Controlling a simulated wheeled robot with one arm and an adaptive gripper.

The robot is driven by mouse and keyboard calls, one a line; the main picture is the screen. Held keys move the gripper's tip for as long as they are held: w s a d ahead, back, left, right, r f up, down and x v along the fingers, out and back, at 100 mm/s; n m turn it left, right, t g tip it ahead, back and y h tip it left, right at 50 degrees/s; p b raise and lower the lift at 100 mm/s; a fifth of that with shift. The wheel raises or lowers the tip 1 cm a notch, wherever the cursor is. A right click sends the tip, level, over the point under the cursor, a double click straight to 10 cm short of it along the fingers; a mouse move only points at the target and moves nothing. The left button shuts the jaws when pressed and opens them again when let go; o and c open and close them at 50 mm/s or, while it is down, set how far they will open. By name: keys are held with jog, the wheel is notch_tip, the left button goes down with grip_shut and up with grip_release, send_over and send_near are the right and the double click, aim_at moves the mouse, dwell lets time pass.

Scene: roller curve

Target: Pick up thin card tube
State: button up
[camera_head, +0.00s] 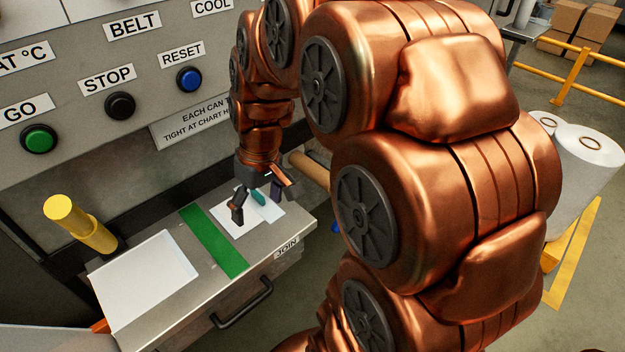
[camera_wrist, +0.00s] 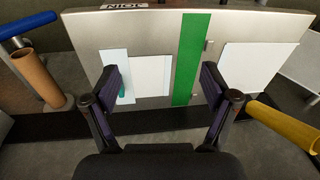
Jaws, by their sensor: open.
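A brown card tube (camera_wrist: 38,78) shows at the left of the wrist view, beside the bench's end and leaning, with an open upper end. In the head view a brown tube (camera_head: 309,170) shows just right of my gripper, partly hidden by my arm. I cannot be sure it is the thin one. My gripper (camera_head: 256,203) is open and empty above the join end of the bench. In the wrist view my gripper's fingers (camera_wrist: 161,88) are spread wide with nothing between them, and the brown tube is apart from them, to the left.
The metal bench (camera_head: 262,262) bears a green strip (camera_head: 213,240), white sheets (camera_head: 145,278) and a small teal item (camera_head: 258,196). A yellow tube (camera_head: 80,224) stands at its left. A blue tube (camera_wrist: 27,24) lies near the brown one. The button panel (camera_head: 150,62) rises behind.

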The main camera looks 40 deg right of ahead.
jog(key=w+d+f+t+b, duration=0.1)
jog(key=w+d+f+b, duration=0.1)
jog(key=w+d+f, duration=0.35)
jog(key=w+d+f+t+b, duration=0.1)
jog(key=w+d+f+b, duration=0.15)
jog(key=d, duration=0.65)
jog(key=t+h+b, duration=0.1)
jog(key=t+b, duration=0.1)
jog(key=b, duration=0.2)
send_over(319, 168)
jog(key=s, duration=0.2)
jog(key=shift+m, duration=0.3)
jog(key=f, duration=0.4)
jog(key=shift+a+f, duration=0.3)
jog(key=shift+d+f+p, duration=0.1)
jog(key=shift+f+p, duration=0.15)
jog(key=shift+p, duration=0.05)
jog(key=shift+d+x, duration=0.15)
jog(key=shift+x, duration=1.65)
jog(key=shift+d+x, duration=0.15)
jog(key=shift+x, duration=1.6)
jog(key=shift+s, duration=0.1)
jog(key=shift+c, duration=0.3)
jog(key=c, duration=1.2)
